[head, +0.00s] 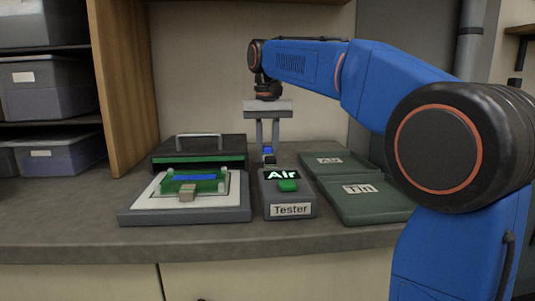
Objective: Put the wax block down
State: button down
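A small tan block (187,192), which looks like the wax block, sits at the front of the green fixture (207,184) on a white-topped grey tray (132,213). A flat blue piece (194,177) lies on the fixture behind it. My gripper (268,146) points down behind the tester, to the right of and apart from the tan block. Its two fingers are apart. A small blue and dark thing (268,152) shows at the fingertips; I cannot tell whether it is held or stands behind the tester.
The tester (290,210) has a lit "Air" display and a green button. Green trays labelled "Air" (326,160) and "Tin" (362,189) lie to its right. A dark case with a handle (198,145) stands behind the fixture. The bench front (190,241) is clear.

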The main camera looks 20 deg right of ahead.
aim_at(267, 146)
jog(key=shift+f, duration=0.3)
jog(key=c, duration=1.5)
grip_release()
jog(key=shift+c, duration=0.2)
notch_tip(267, 146, up, 12)
jog(key=shift+f, duration=0.15)
jog(key=shift+r, duration=0.3)
